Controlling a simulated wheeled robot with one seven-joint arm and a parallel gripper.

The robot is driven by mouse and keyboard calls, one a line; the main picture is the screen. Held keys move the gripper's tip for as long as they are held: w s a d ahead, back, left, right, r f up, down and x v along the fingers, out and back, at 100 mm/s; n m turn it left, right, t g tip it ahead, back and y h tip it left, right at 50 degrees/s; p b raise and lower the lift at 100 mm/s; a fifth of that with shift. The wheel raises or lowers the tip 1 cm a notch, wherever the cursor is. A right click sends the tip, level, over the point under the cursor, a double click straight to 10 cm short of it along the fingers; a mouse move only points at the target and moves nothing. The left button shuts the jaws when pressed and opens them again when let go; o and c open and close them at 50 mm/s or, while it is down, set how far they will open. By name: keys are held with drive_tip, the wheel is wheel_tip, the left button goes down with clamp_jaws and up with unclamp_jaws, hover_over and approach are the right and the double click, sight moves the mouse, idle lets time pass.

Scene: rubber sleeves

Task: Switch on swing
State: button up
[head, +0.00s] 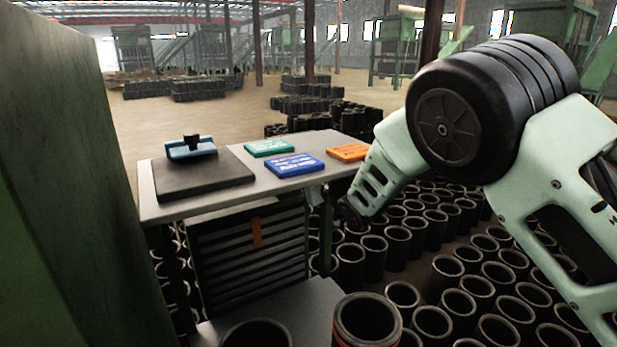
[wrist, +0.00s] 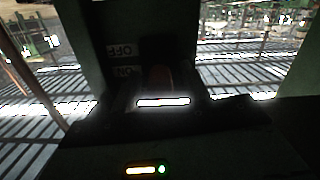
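In the wrist view a dark switch panel (wrist: 100,30) stands straight ahead, with OFF and ON labels (wrist: 124,60) that read upside down. A dim reddish-brown switch part (wrist: 160,76) shows beside the labels, and its position is too dark to tell. My gripper (wrist: 162,88) is right in front of it, very dark. Its fingers seem to lie around or close to the switch part, but contact cannot be made out. In the head view my gripper (head: 338,212) is low beside the right front edge of the table, partly hidden by my arm.
The grey table (head: 225,170) holds a dark plate with a blue-handled block (head: 190,150), and green, blue (head: 296,165) and orange tiles. Many black rubber sleeves (head: 440,275) crowd the floor at right. A green cabinet wall (head: 70,180) blocks the left.

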drive_tip(key=b+v, duration=0.6)
drive_tip(key=v, duration=1.1)
drive_tip(key=shift+s, duration=0.2)
